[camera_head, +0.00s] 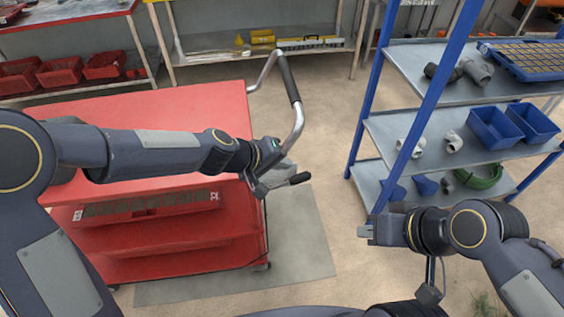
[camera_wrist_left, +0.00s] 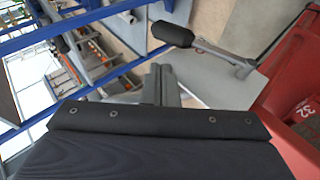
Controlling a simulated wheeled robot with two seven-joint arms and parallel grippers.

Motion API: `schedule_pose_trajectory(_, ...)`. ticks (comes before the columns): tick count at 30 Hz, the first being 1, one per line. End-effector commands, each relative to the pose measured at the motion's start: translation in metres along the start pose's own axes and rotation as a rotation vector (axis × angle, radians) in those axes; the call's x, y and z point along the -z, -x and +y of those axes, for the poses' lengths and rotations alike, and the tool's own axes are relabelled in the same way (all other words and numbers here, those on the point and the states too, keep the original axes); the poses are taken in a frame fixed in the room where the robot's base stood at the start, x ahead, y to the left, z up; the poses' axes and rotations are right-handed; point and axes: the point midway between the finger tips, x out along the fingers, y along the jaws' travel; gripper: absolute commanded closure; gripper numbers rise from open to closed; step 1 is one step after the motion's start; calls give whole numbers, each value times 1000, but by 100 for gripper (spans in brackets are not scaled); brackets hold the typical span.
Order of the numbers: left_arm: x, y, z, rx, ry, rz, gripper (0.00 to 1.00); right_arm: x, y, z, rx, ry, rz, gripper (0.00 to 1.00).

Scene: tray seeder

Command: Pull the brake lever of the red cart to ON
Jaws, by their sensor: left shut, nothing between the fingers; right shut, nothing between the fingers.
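The red cart (camera_head: 160,110) stands at the left in the head view, with its grey push handle and black grip (camera_head: 290,80) at its right end. Its brake lever, a grey bar with a black grip (camera_head: 299,178), sticks out to the right below the handle. In the left wrist view the lever's black grip (camera_wrist_left: 172,33) lies beyond my fingertips, apart from them. My left gripper (camera_head: 261,189) is shut and empty, just left of the lever. My right gripper (camera_head: 368,232) is shut and empty, low, right of the cart. No ON marking is readable.
A blue-framed shelf (camera_head: 418,120) with blue bins (camera_head: 494,127), pipe fittings and a green hose coil stands at the right. A grey mat (camera_head: 300,235) lies under the cart. Benches with red bins (camera_head: 60,70) line the back. Open floor lies between cart and shelf.

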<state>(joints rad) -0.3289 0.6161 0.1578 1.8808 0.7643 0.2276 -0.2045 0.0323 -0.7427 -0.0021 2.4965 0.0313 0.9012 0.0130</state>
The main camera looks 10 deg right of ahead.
Motion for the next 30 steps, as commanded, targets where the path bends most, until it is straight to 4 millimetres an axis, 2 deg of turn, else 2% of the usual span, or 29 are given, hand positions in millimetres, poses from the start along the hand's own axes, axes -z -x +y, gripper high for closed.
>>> schedule_pose_trajectory(8, 24, 36, 22, 0, 0, 5, 100, 15, 29, -13, 0, 0, 1, 100)
schedule_pose_trajectory(15, 20, 84, 43, -2, -3, 6, 100, 16, 32, -15, 0, 0, 0, 100)
schedule_pose_trajectory(18, 18, 99, 50, -1, -3, 4, 100, 17, 34, -16, 0, 0, 0, 100)
schedule_pose_trajectory(24, 17, 116, 56, 0, -1, 3, 100, 18, 36, -16, 0, 0, 0, 100)
schedule_pose_trajectory(30, 16, 117, 57, 1, 1, 0, 100, 18, 36, -16, 0, 0, 0, 100)
